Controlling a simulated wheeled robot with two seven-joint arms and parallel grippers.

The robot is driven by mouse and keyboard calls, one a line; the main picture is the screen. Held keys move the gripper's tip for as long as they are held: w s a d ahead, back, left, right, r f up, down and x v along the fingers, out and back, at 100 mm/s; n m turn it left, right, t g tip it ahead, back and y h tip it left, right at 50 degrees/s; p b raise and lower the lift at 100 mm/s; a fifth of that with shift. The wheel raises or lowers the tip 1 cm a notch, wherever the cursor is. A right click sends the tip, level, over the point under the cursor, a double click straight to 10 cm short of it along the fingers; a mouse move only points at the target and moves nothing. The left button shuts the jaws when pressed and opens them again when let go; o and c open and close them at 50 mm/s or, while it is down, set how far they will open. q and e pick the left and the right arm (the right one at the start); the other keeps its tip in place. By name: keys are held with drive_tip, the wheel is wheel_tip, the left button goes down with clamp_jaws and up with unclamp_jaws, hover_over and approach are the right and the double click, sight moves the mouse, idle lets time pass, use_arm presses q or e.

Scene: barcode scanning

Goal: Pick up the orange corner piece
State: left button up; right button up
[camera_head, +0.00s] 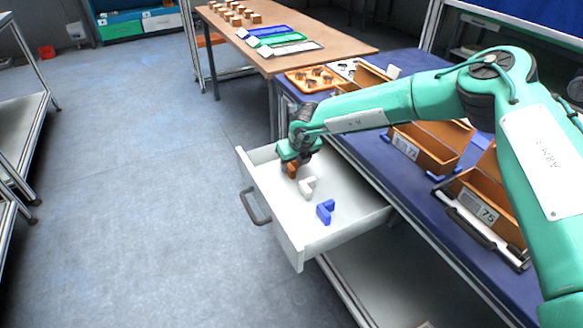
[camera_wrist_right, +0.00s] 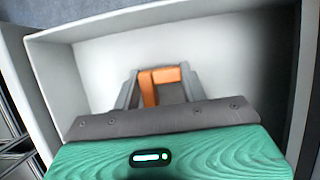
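The orange corner piece (camera_head: 292,169) is in the open white drawer (camera_head: 262,205), at its far left part. My right gripper (camera_head: 296,158) is low over it, pointing down. In the right wrist view the orange corner piece (camera_wrist_right: 160,77) is between the two grey fingers (camera_wrist_right: 160,88), with one finger close along each side. Whether they press on it I cannot tell. A white corner piece (camera_head: 307,188) and a blue corner piece (camera_head: 326,211) lie nearer in the same drawer. My left gripper is not in view.
The drawer's walls stand close around my right gripper. The blue-topped bench (camera_head: 375,150) beside it carries orange bins (camera_head: 425,150) and an orange tray (camera_head: 313,79). A wooden table (camera_head: 340,50) stands behind. The floor left of the drawer is clear.

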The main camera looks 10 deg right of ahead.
drive_tip(key=c, duration=0.4)
drive_tip(key=shift+o, duration=0.2)
drive_tip(key=shift+r, duration=0.15)
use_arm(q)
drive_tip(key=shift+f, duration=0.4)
use_arm(e)
wheel_tip(320, 180, up, 20)
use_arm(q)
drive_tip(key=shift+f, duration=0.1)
use_arm(e)
drive_tip(key=shift+f, duration=0.2)
